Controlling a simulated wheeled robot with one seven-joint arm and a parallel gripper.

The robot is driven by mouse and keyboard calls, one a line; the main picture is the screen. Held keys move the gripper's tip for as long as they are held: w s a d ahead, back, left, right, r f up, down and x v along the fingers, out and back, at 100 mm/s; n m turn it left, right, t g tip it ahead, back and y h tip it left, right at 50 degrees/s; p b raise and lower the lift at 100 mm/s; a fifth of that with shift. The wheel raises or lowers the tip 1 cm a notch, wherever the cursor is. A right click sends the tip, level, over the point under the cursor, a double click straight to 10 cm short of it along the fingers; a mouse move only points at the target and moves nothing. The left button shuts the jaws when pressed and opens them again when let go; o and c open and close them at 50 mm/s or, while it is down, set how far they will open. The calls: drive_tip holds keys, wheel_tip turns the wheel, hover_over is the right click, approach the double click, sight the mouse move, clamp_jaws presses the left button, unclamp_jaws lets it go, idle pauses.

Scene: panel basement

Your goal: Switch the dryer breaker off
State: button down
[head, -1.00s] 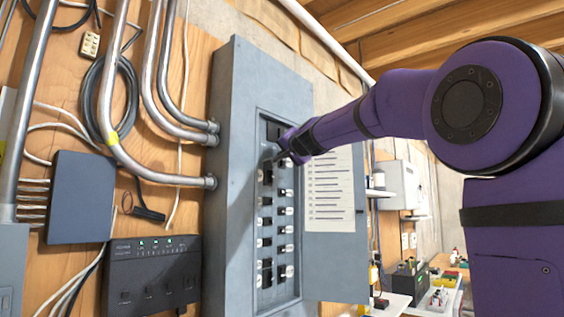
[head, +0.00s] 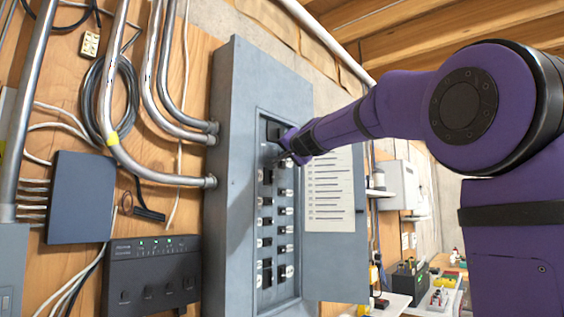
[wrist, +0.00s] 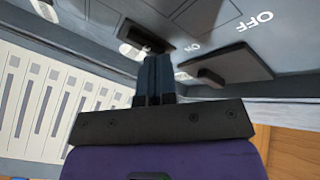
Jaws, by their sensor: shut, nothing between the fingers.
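The grey breaker panel (head: 228,150) is open in the head view, with two columns of black breakers (head: 266,222) inside. I cannot read which one is the dryer breaker. My gripper (head: 288,158) is at the top of the columns, just below the large main breaker (head: 274,131). In the wrist view, my gripper (wrist: 157,58) is shut and empty. Its tips are close to a black breaker handle (wrist: 148,40) beside a white label; I cannot tell whether they touch. The main breaker (wrist: 225,68) with its ON and OFF marks is to the right.
The panel door (head: 350,260) stands open to the right, with a printed label sheet (head: 328,190), close beside my gripper. Metal conduits (head: 150,170), a dark box (head: 80,198) and a black unit with green lights (head: 152,275) are on the wooden wall at left.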

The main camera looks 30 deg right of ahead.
drive_tip(key=shift+w+d, duration=0.15)
drive_tip(key=shift+d, duration=0.3)
idle(0.3)
drive_tip(key=shift+a, duration=0.2)
idle(0.5)
drive_tip(key=s+d, duration=0.2)
drive_tip(key=s, duration=0.4)
drive_tip(key=shift+s+d, duration=0.2)
drive_tip(key=shift+s, duration=0.2)
idle(0.4)
